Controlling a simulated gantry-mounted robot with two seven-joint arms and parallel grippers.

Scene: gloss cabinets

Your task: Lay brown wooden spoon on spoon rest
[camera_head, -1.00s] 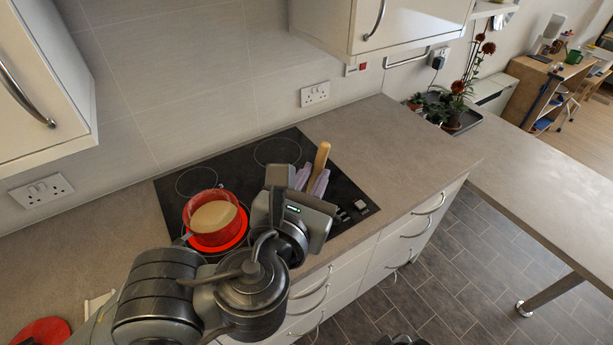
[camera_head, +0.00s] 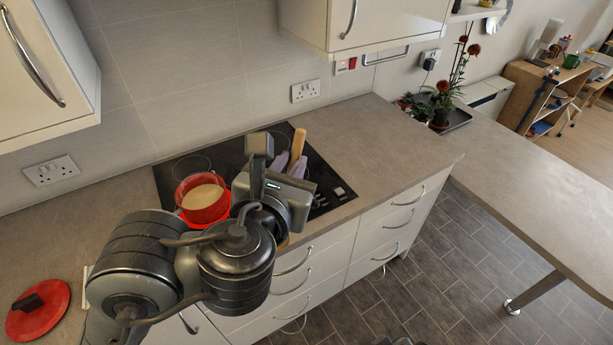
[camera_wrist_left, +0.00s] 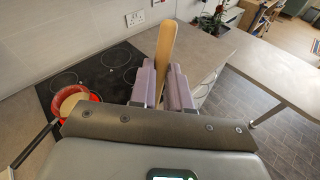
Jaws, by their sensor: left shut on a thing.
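The brown wooden spoon (camera_head: 298,146) is held upright or slightly tilted between the pale purple fingers of my left gripper (camera_head: 289,165). Its light brown upper end sticks up above the fingers. The left wrist view also shows the spoon (camera_wrist_left: 167,48) between the two fingers of the gripper (camera_wrist_left: 162,86), which are shut on it. The spoon's lower part is hidden behind the gripper body. The gripper is over the right part of the black hob, to the right of the red pot (camera_head: 204,194). I cannot make out the spoon rest in either view. My right gripper is out of view.
The red pot with cream-coloured contents stands on the hob (camera_head: 325,186); its handle shows in the left wrist view. A red lid (camera_head: 40,312) lies on the left counter. Wall cabinets hang above. The counter right of the hob (camera_head: 390,150) is clear; potted plants (camera_head: 440,105) stand beyond.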

